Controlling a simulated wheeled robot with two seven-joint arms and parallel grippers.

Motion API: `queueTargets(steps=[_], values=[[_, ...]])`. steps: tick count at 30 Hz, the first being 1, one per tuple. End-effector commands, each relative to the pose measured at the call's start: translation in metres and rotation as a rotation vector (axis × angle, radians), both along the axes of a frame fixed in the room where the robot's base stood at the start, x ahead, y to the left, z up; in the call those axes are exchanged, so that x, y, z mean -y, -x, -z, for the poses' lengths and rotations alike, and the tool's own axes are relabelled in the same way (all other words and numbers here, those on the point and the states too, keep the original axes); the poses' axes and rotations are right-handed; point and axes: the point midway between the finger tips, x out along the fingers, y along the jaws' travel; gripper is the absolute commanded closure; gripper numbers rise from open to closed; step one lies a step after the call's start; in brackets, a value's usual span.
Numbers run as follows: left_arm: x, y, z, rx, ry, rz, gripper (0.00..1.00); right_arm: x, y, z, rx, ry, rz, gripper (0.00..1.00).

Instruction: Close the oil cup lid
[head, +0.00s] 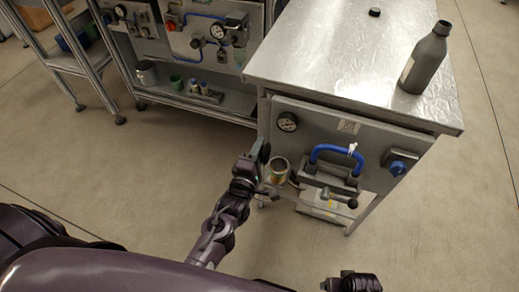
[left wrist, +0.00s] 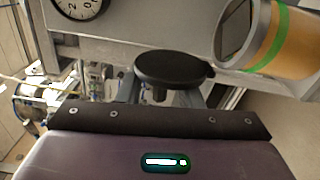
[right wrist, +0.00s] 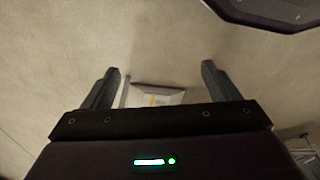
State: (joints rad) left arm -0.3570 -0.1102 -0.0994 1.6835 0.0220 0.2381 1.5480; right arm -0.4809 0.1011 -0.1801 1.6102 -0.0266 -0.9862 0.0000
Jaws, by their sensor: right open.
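The oil cup (head: 279,171) is a small cylinder on the front panel of the metal cabinet. In the left wrist view the oil cup (left wrist: 277,40) shows a green band, amber body and dark open mouth. Its lid (left wrist: 173,66) is a black disc with a short stub, standing open beside the mouth. My left gripper (head: 262,160) is just left of the cup. In its wrist view the fingers (left wrist: 170,95) are apart, on either side of the stub; the lid hides their tips. My right gripper (head: 350,284) is open and empty, low at the bottom (right wrist: 160,85).
The cabinet panel carries a gauge (head: 287,121), a blue handle (head: 335,150) and a blue knob (head: 398,167) right of the cup. A grey bottle (head: 426,60) and a small black cap (head: 375,12) are on the cabinet top.

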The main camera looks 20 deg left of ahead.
Motion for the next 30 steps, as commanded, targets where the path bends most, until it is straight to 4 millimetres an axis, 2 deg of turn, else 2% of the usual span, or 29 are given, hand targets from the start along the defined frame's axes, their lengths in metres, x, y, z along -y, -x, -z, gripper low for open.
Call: queueTargets(steps=[4, 11, 21, 30], values=[[0.000, 0.000, 0.000, 0.000, -0.001, 0.000, 0.70, 0.000, 0.000, 0.000, -0.001, 0.000, 0.000, 0.18], [0.000, 0.000, 0.000, 0.000, -0.001, 0.000, 1.00, 0.000, 0.000, 0.000, -0.001, 0.000, -0.001, 0.18], [0.001, 0.000, -0.001, 0.000, -0.023, 0.001, 1.00, 0.000, 0.000, -0.001, 0.006, -0.001, 0.001, 0.18], [0.009, 0.001, -0.007, 0.004, -0.177, 0.002, 1.00, 0.014, 0.014, 0.038, 0.016, 0.011, 0.021, 0.18]])
